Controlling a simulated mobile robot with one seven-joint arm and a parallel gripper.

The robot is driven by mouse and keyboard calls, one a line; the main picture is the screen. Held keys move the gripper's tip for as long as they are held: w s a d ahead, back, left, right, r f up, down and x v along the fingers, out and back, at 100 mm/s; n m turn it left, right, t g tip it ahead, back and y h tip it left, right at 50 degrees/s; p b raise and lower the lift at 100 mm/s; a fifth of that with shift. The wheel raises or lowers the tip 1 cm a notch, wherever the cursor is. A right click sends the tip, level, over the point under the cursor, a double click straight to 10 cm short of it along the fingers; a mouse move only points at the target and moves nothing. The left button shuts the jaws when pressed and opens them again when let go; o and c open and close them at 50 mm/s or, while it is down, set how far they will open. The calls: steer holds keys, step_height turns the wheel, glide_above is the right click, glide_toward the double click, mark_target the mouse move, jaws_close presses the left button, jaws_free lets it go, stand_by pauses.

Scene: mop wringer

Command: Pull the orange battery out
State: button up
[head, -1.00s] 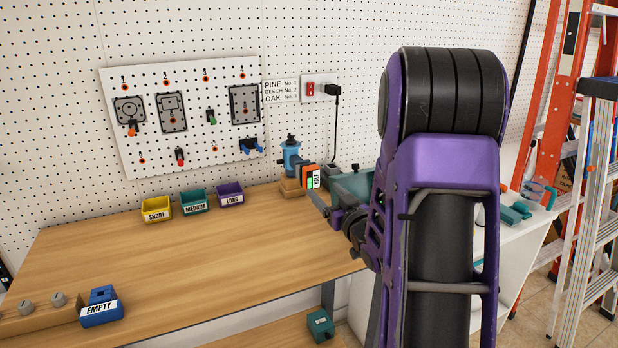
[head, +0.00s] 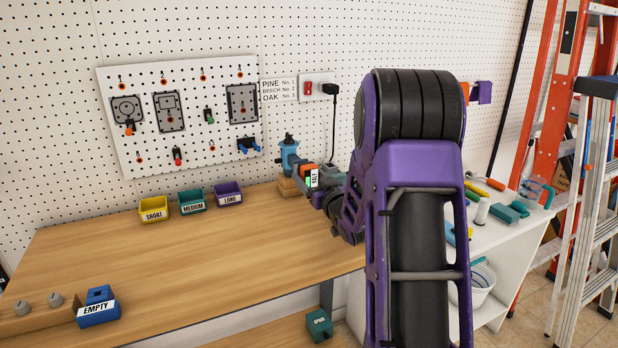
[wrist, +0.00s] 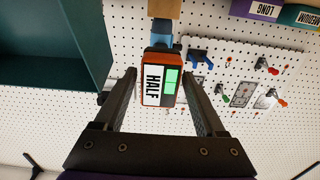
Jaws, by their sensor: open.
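The orange battery (head: 307,170) sits on the blue tool (head: 288,150), which stands on a small wooden block at the back of the bench. In the wrist view the battery (wrist: 178,62) shows a white HALF label and a green indicator, with the blue tool (wrist: 161,35) behind it. My gripper (wrist: 160,84) is open, with one finger on each side of the battery's near end. I see gaps beside the battery and no clear contact. In the head view my gripper (head: 318,199) is at the battery's lower right, partly hidden by my arm.
A teal box (wrist: 60,45) stands close to one finger in the wrist view. Yellow, teal and purple bins (head: 228,192) line the bench back. A blue battery marked EMPTY (head: 98,308) is at front left. The middle of the bench (head: 190,255) is clear.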

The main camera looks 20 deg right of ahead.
jaws_close()
steer(key=shift+s, duration=0.15)
steer(key=shift+s+d, duration=0.1)
steer(key=shift+s, duration=2.65)
